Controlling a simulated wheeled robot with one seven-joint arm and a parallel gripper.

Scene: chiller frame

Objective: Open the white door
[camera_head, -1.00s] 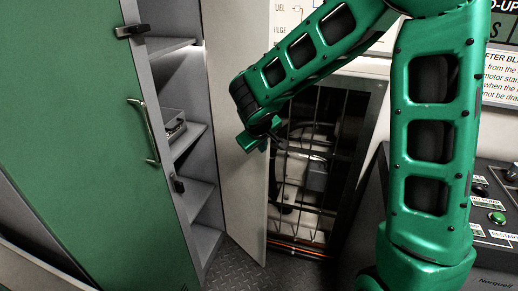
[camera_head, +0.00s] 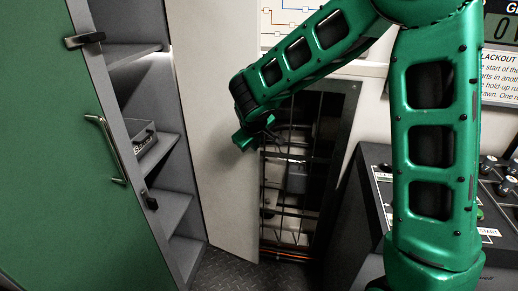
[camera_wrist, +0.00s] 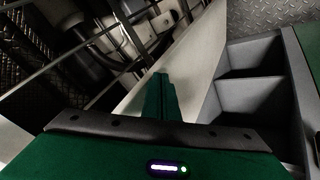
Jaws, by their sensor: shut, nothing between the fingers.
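The white door (camera_head: 208,120) is a tall pale panel. It stands ajar, with the dark barred opening (camera_head: 300,165) showing to its right. In the wrist view the white door (camera_wrist: 195,55) runs as a pale slanted strip behind my fingers. My gripper (camera_head: 247,140) is at the door's right-hand edge, beside the opening. In the wrist view my gripper (camera_wrist: 160,92) has its green fingers together with nothing between them. I cannot tell whether the fingers touch the door.
A green cabinet door (camera_head: 60,170) with a metal handle (camera_head: 107,148) stands open at the left. Grey shelves (camera_head: 165,160) lie between it and the white door. A control panel (camera_head: 380,205) is at the right. Tread-plate floor (camera_head: 228,272) shows below.

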